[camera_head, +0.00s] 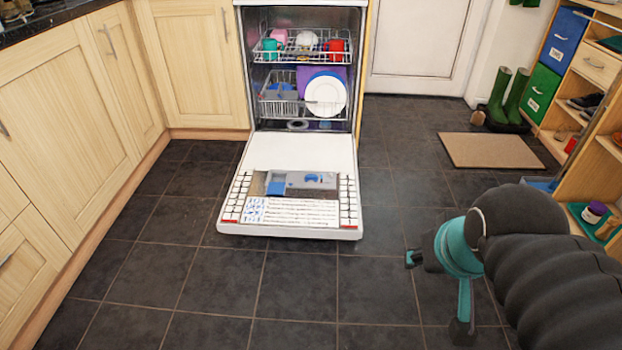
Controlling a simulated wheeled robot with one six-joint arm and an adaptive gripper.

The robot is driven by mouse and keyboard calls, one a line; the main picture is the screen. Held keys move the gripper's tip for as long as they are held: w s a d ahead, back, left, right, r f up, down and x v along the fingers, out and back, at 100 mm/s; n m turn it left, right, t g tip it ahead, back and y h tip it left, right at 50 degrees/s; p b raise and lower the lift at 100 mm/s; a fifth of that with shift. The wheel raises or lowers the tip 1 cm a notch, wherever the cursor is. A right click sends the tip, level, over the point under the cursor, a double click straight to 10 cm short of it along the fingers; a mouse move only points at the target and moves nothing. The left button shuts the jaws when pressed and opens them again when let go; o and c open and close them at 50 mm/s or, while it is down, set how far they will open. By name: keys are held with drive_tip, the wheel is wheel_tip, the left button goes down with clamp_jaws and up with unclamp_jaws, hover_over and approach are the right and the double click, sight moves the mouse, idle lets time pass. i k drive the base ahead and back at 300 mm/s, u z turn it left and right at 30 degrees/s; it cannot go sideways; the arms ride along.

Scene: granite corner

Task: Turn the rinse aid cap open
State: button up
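The dishwasher door (300,155) is folded down flat in front of the machine. Set in its inner face is a grey dispenser panel (303,192). A small round blue cap (313,177) sits on it, right of centre, and looks like the rinse aid cap; its turn position is too small to tell. A blue flap (276,188) is at the panel's left. My gripper (437,294) is at the lower right, over the floor tiles, to the right of the door and apart from it. Its teal and dark fingers are spread open with nothing between them.
The upper rack (303,52) holds cups and the lower rack (282,107) holds plates. Cupboards (60,90) line the left. A doormat (490,150), green boots (507,97) and a shelf unit (590,100) are at the right. The floor around the door is clear.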

sight(315, 178)
drive_tip(key=z, duration=0.05)
drive_tip(key=i, duration=1.75)
drive_tip(key=u, duration=0.4)
